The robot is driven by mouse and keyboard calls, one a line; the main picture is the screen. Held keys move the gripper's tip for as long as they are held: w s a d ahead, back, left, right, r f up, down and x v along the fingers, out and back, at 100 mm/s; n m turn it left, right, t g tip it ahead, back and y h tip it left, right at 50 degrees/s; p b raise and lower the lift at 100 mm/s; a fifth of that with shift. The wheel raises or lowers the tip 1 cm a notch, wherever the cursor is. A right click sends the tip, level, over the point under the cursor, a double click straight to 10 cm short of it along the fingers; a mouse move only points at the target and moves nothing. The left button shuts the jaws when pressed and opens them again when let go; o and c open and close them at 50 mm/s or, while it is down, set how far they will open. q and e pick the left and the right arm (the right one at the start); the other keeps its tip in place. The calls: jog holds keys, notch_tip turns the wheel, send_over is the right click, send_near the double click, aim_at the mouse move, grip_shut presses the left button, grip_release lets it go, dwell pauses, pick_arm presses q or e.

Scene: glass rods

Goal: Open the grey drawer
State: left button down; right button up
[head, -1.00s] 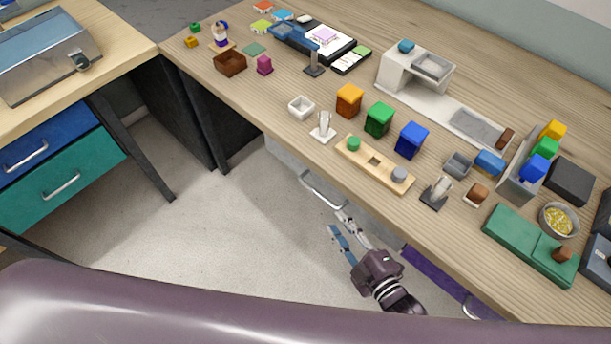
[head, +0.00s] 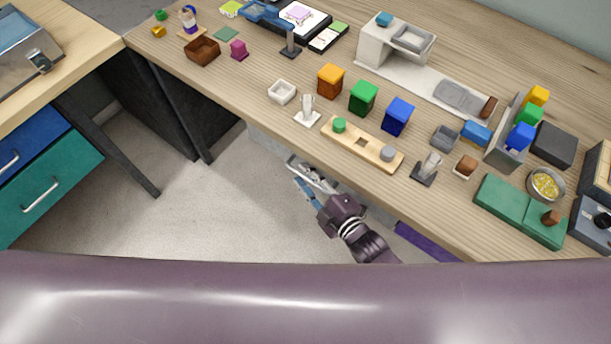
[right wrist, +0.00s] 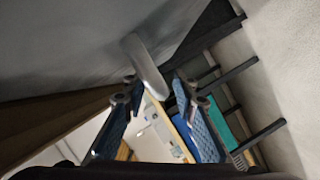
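The grey drawer (head: 264,144) is under the wooden desk's front edge, mostly hidden by the desktop and my arm. It looks closed. Its metal bar handle (head: 292,161) is partly covered by my right gripper (head: 303,179). In the right wrist view the grey drawer front (right wrist: 75,50) fills the upper left, and the curved handle (right wrist: 145,66) reaches down between the tips of my right gripper (right wrist: 152,88). The blue-padded fingers are apart, on either side of the handle's end. I cannot tell whether they touch it. My left gripper is not in view.
A purple drawer (head: 425,241) is under the desk, right of my right gripper. The desktop (head: 240,100) above carries blocks, stands and trays. Another desk with a teal drawer (head: 45,192) stands at left. The floor (head: 190,225) between is clear.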

grip_shut()
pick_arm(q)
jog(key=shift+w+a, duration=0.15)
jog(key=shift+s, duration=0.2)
pick_arm(e)
jog(key=shift+s, duration=0.1)
